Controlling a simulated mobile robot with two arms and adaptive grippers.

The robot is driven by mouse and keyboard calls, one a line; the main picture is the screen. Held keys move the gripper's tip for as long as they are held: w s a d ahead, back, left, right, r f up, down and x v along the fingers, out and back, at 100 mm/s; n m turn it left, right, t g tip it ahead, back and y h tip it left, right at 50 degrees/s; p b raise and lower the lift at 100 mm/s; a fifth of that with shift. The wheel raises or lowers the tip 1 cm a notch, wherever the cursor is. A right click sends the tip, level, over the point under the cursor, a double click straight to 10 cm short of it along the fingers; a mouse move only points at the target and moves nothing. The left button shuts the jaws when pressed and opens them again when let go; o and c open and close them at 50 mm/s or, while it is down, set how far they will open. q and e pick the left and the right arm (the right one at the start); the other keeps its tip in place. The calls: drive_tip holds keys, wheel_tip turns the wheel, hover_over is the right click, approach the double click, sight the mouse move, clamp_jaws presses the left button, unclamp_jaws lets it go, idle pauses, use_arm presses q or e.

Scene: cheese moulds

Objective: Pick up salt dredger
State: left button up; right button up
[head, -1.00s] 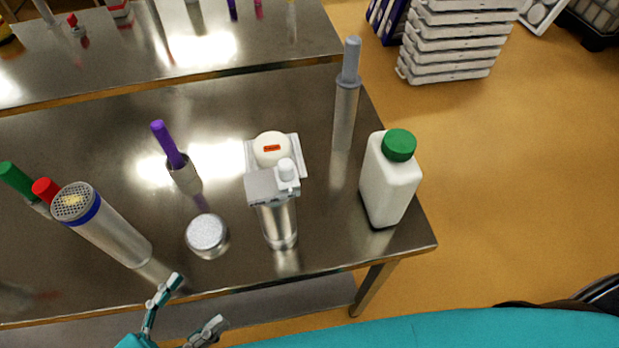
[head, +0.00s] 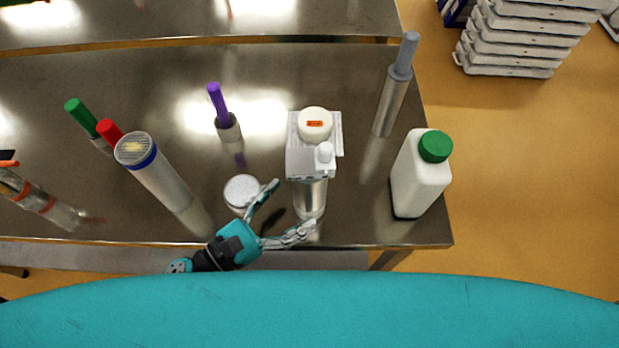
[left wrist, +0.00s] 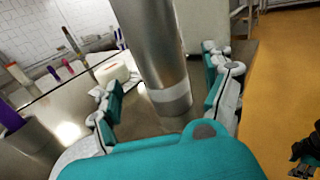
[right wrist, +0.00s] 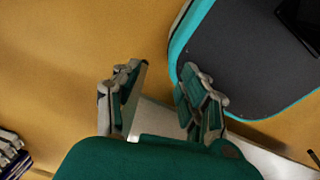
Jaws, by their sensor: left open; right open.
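The salt dredger (head: 160,175) looks to be the tall metal cylinder with a perforated lid and blue band, at the left of the steel table (head: 60,75) in the head view. My left gripper (head: 292,206) is open, well to its right, near the table's front edge. Its fingers straddle a different steel cylinder (head: 310,197) with a boxy grey-white head. That cylinder stands upright between the spread fingers in the left wrist view (left wrist: 160,60); contact cannot be told. My right gripper (right wrist: 160,95) is open and empty over the floor.
A round tin (head: 242,190) stands close beside my left gripper. A white jug (head: 417,180) with a green cap and a grey-handled tool (head: 392,95) stand to the right. A purple-handled tool (head: 220,105) and a white round block (head: 315,122) stand behind.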

sight(296, 201)
use_arm(q)
drive_tip(key=p+x, duration=0.2)
drive_tip(key=x, duration=0.2)
drive_tip(key=shift+w+d+r, duration=0.1)
drive_tip(key=shift+w+d, duration=0.1)
drive_tip(key=shift+d, duration=0.1)
drive_tip(key=shift+w+d, duration=0.1)
drive_tip(key=shift+d, duration=0.05)
drive_tip(key=c, duration=1.5)
drive_tip(key=shift+c, duration=0.3)
use_arm(e)
drive_tip(key=r, duration=0.1)
drive_tip(key=s+a+r, duration=0.1)
drive_tip(key=shift+r, duration=0.3)
use_arm(q)
drive_tip(key=shift+p, duration=0.3)
use_arm(e)
drive_tip(key=shift+r, duration=0.1)
